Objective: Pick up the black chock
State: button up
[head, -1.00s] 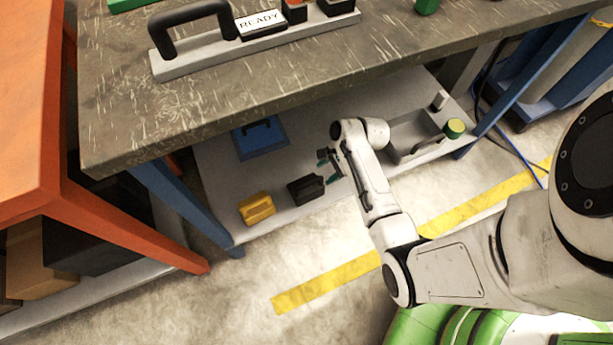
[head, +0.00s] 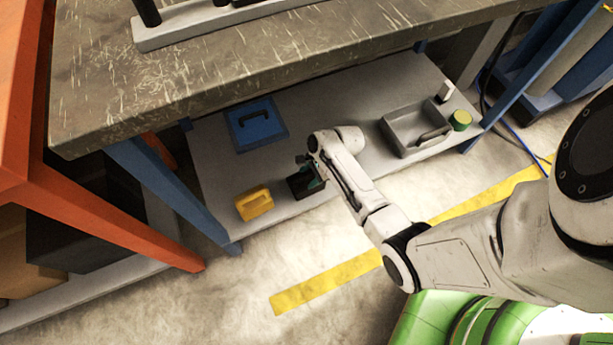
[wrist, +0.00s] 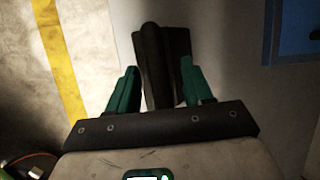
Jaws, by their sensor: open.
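The black chock (head: 305,182) sits on the grey lower shelf, right of the yellow chock, partly hidden by my gripper in the head view. In the wrist view the black chock (wrist: 163,60) lies ahead of and between the two green fingers. My gripper (wrist: 156,80) is open, with a finger on either side of the chock's near end. I cannot tell whether either finger touches it. In the head view my gripper (head: 314,176) is at the chock's right side.
A yellow chock (head: 255,203) stands on the lower shelf (head: 225,180) to the left. A grey tray (head: 400,135), a green-yellow cylinder (head: 460,120) and a white block (head: 446,91) are at right. The workbench top (head: 250,65) overhangs the shelf.

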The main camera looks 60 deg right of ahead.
jog(key=shift+c, duration=0.2)
jog(key=c, duration=0.9)
grip_shut()
jog(key=shift+w, duration=0.1)
dwell(0.3)
